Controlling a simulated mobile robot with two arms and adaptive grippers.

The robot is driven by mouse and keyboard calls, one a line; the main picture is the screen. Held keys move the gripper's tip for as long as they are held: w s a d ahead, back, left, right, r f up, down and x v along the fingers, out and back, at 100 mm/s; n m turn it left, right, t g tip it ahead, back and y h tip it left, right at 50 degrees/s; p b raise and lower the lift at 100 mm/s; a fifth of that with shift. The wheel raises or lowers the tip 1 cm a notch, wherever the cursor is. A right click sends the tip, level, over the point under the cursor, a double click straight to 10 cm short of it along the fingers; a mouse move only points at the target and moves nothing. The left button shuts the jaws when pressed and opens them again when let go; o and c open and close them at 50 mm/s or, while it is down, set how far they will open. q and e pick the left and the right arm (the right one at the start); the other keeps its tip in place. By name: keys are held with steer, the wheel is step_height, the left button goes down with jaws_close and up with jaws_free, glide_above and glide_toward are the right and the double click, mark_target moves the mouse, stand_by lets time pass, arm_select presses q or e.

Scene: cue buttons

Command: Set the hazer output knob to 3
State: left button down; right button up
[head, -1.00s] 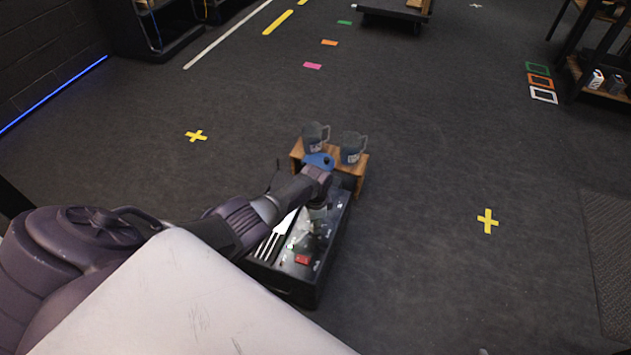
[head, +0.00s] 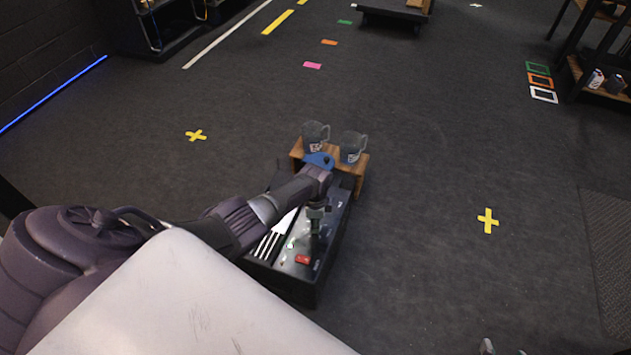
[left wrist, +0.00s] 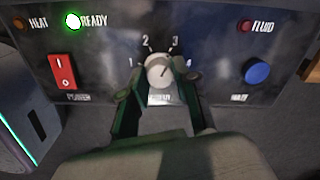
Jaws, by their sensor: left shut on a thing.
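The hazer's black control panel fills the left wrist view. Its pale round knob (left wrist: 158,67) sits at the middle, with numbers 1 to 4 around it. The knob's dark pointer line leans up and right, roughly toward the 3; the fingers partly hide the knob. My left gripper (left wrist: 157,76) is shut on the knob, one green finger on each side. In the head view the left gripper (head: 316,232) points down at the hazer (head: 290,284). What seem to be my right gripper's tips (head: 503,349) barely show at the bottom edge; their opening is unclear.
A red power switch (left wrist: 62,71) is left of the knob and a blue haze button (left wrist: 256,72) right. The READY light (left wrist: 72,20) glows green.

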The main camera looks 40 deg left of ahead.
arm_select(q)
steer(key=c, duration=1)
jaws_free()
steer(key=shift+o, duration=0.7)
step_height(320, 180, up, 12)
